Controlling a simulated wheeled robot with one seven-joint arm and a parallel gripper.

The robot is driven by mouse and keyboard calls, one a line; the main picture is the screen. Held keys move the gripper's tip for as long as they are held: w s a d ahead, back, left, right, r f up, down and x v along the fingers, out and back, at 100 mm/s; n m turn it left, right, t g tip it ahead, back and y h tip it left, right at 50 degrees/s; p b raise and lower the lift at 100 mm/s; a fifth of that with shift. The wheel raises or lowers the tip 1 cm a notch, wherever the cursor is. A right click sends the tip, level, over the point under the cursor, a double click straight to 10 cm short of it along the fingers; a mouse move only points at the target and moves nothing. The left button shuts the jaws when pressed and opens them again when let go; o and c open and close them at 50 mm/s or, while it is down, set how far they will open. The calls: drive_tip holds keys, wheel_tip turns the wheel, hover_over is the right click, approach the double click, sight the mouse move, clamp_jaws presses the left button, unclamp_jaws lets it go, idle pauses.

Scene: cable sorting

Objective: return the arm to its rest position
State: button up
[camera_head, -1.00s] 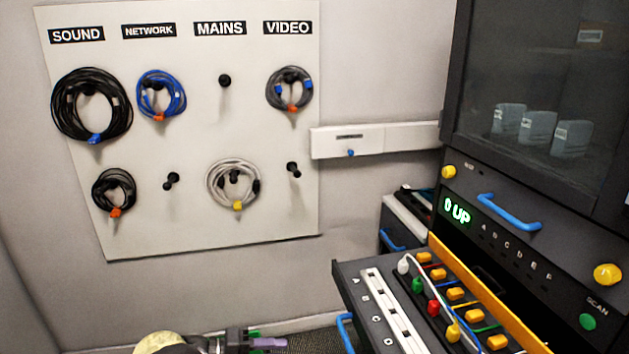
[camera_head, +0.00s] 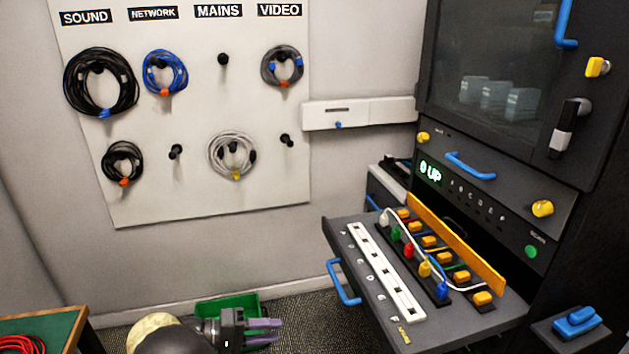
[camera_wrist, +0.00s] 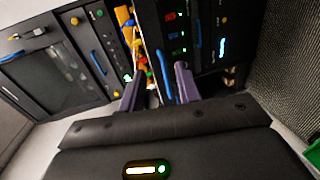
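My gripper (camera_head: 265,332) is low at the bottom of the head view, its purple-grey fingers pointing right, in front of a green bin on the floor. In the wrist view, the two fingers of my gripper (camera_wrist: 158,84) stand apart with nothing between them. Beyond them, the rack's coloured plugs and dark front panels show, tilted in the picture. My gripper touches nothing that I can see.
The open drawer (camera_head: 375,318) with coloured plugs juts out at the right under the dark rack (camera_head: 505,215). A green bin (camera_head: 215,306) stands on the floor. A table (camera_head: 70,325) with red cable is at lower left. The cable board (camera_head: 200,205) hangs on the wall.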

drive_tip(key=s+d+g+y, duration=0.3)
drive_tip(key=d+g+y, duration=0.4)
drive_tip(key=d, duration=0.9)
drive_tip(key=s+d+r+m+t+y, duration=0.3)
drive_tip(key=s+d+r+t+y, duration=0.2)
drive_tip(key=s+d+y, duration=0.4)
wheel_tip(320, 180, up, 20)
drive_tip(key=s+h+p, duration=0.1)
drive_tip(key=p, duration=1.9)
drive_tip(key=shift+d, duration=0.25)
drive_tip(key=shift+f, duration=0.1)
